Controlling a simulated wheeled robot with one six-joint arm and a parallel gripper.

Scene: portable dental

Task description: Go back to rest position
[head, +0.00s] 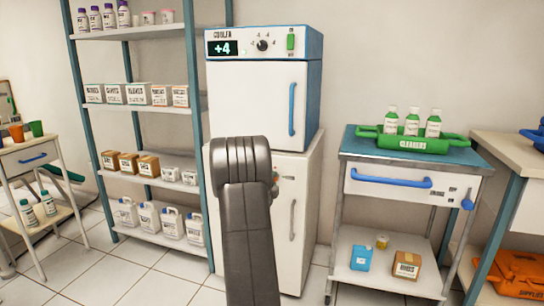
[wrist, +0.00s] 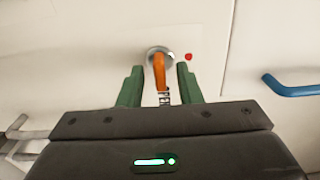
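My gripper (wrist: 159,69) shows in the wrist view with two green fingers apart. An orange lever (wrist: 159,76) on a round metal mount stands between them in the picture, with a gap on each side. The lever is on a white panel, with partly hidden lettering below it and a red dot (wrist: 188,57) beside it. In the head view my dark arm rises in front of the white lower cabinet (head: 308,195) and hides the gripper and the lever.
A cooler (head: 250,95) reading +4 stands on the lower cabinet. A stocked shelf rack (head: 145,101) is close on the left. A cart (head: 362,165) with a green tray (head: 440,153) of bottles is on the right. A counter (head: 516,150) stands at far right.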

